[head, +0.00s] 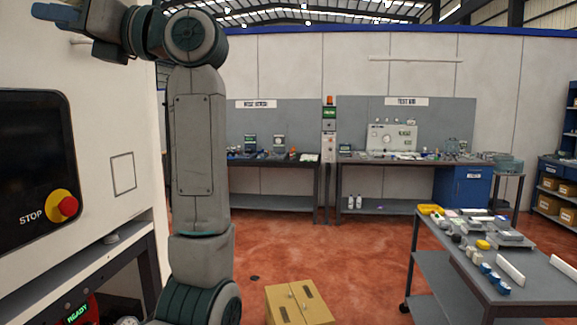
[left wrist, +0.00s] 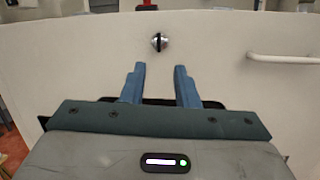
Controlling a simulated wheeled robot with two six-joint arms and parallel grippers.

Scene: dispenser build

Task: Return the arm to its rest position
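My left arm (head: 200,130) rises from the bottom of the head view and bends left at the top. I cannot tell how far the fingertips are from the panel. My right gripper is in neither view.
The cabinet carries a dark screen and a red STOP button (head: 67,207). A cardboard box (head: 298,304) stands on the red floor beside my arm. A grey cart (head: 450,275) with several parts is at the right.

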